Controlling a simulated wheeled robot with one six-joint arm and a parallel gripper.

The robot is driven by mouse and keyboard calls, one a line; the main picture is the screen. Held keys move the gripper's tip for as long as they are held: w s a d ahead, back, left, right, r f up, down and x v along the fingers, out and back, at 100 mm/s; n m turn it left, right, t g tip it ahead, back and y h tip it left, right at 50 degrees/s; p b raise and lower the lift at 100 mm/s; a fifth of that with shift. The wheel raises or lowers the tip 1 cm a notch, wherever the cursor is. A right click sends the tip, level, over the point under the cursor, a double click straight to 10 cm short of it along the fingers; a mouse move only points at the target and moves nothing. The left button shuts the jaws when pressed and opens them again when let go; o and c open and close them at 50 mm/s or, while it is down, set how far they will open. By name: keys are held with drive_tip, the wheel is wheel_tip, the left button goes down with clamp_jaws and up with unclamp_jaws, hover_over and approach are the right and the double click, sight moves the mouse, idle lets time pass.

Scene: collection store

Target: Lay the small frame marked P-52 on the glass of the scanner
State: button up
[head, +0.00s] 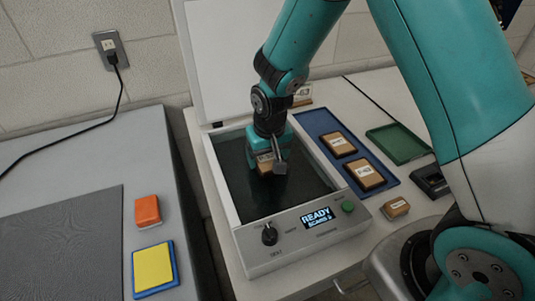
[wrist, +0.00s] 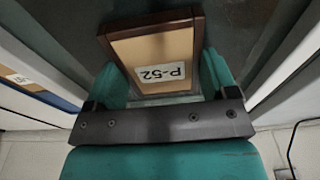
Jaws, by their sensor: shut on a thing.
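The small frame marked P-52 (wrist: 160,50) is tan with a dark wooden edge and a white label. In the wrist view it is between the fingers of my gripper (wrist: 165,88), which is shut on it. In the head view my gripper (head: 268,160) points down over the dark glass (head: 300,188) of the scanner (head: 300,250), and part of the frame (head: 264,163) shows beside the fingers. I cannot tell whether the frame touches the glass. The scanner's lid (head: 222,60) stands open behind, and its display reads READY.
A blue tray (head: 312,122) right of the scanner holds two brown frames (head: 366,174). A green tray (head: 398,143), a small labelled block (head: 395,208) and a dark device (head: 430,181) lie further right. An orange block (head: 147,211) and a yellow pad (head: 153,267) lie on the left table.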

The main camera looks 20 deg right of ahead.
sight(270, 162)
drive_tip(key=o, duration=0.9)
drive_tip(key=shift+c, duration=0.2)
wheel_tip(270, 162, up, 12)
drive_tip(key=s, duration=0.1)
drive_tip(key=s+a+r+n+y, duration=0.1)
drive_tip(key=s+r+n, duration=0.1)
drive_tip(key=s, duration=0.5)
drive_tip(key=s+a+r+n+g+y, duration=0.1)
drive_tip(key=s+a+r+n, duration=0.1)
drive_tip(key=s+r, duration=0.3)
drive_tip(key=s+a+r+n+y, duration=0.1)
drive_tip(key=s+r+n+y, duration=0.1)
drive_tip(key=s, duration=0.8)
drive_tip(key=shift+a+r+n+p, duration=0.3)
drive_tip(key=shift+r+n, duration=0.3)
drive_tip(key=shift+r, duration=0.15)
